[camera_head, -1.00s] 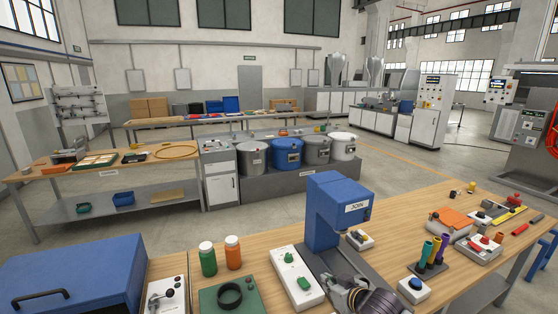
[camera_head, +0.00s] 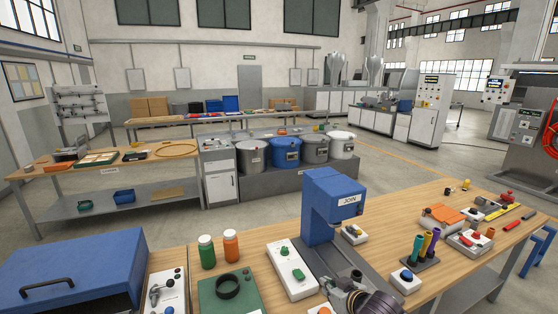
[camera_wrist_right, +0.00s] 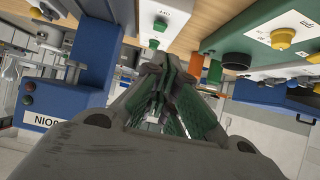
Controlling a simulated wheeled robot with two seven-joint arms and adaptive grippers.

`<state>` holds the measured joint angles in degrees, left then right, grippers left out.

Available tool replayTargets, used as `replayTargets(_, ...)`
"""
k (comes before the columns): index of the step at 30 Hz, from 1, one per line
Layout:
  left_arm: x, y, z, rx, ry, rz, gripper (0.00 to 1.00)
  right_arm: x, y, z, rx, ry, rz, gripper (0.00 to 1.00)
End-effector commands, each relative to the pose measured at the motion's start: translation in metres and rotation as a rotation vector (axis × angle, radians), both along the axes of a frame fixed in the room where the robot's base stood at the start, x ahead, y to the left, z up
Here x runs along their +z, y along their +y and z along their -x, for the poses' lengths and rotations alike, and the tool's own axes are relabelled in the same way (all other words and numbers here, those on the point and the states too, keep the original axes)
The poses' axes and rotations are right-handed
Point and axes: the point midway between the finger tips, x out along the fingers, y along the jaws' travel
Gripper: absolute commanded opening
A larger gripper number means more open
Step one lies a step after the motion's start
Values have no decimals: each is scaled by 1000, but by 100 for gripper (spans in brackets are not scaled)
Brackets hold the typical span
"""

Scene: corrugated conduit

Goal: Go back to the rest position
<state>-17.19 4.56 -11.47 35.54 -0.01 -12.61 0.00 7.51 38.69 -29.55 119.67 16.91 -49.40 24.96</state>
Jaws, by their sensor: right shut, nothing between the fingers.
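My right gripper (camera_head: 330,286) shows at the bottom edge of the head view, in front of the blue press marked JOIN (camera_head: 333,196). In the right wrist view its fingers (camera_wrist_right: 162,78) are together, with nothing between them. There the press (camera_wrist_right: 72,60) appears upside down to the left, apart from the fingers. The white box with green buttons (camera_head: 291,270) lies left of the press; it is also in the wrist view (camera_wrist_right: 157,12), above the fingers. My left gripper is outside the views.
A blue lidded box (camera_head: 75,265), a green fixture with a black ring (camera_head: 212,296) and two bottles (camera_head: 231,247) stand left on the bench. Coloured tubes (camera_head: 426,243) and several small boxes stand right. Bare wood (camera_head: 395,228) lies between the press and tubes.

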Motion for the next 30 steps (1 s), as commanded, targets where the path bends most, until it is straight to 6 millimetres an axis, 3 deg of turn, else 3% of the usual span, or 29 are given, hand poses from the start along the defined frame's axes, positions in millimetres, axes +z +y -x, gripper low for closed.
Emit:
replayTargets(14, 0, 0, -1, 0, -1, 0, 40, -17, 7, 34, -17, 69, 27, 0)
replayTargets(22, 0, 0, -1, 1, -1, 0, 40, -35, 4, 76, -51, 166, 63, 0)
replayTargets(30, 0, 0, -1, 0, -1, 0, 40, -54, -12, 125, -98, 290, 108, 0)
